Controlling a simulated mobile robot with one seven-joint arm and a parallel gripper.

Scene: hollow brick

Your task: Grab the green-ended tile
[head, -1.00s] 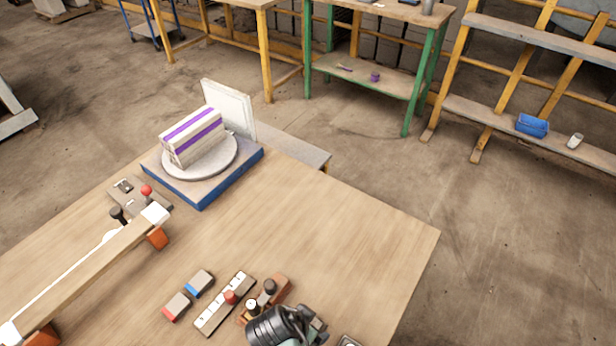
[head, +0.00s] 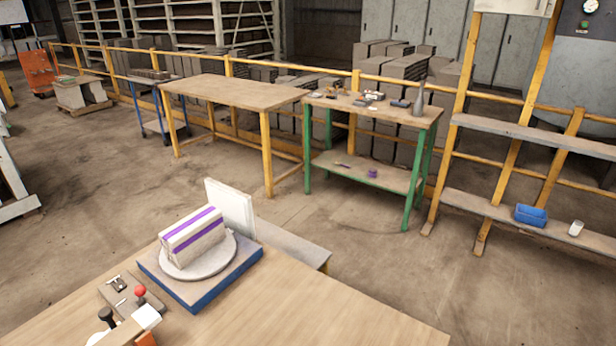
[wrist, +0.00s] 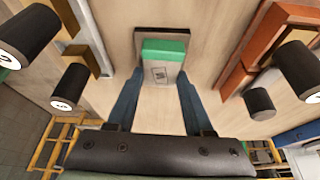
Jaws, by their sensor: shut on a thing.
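In the wrist view, the green-ended tile (wrist: 162,75) is a small grey block with a bright green end and a dark mark on its face. My gripper (wrist: 161,80) is shut on it, with one dark blue finger along each side. The green end points away from the palm. Whether the tile touches the wooden surface behind it cannot be told. Neither the tile nor my gripper shows in the head view.
In the head view, a striped block (head: 193,236) rests on a round plate on a blue-edged base (head: 170,283). A green-legged bench (head: 425,125) and a shelf rack stand behind.

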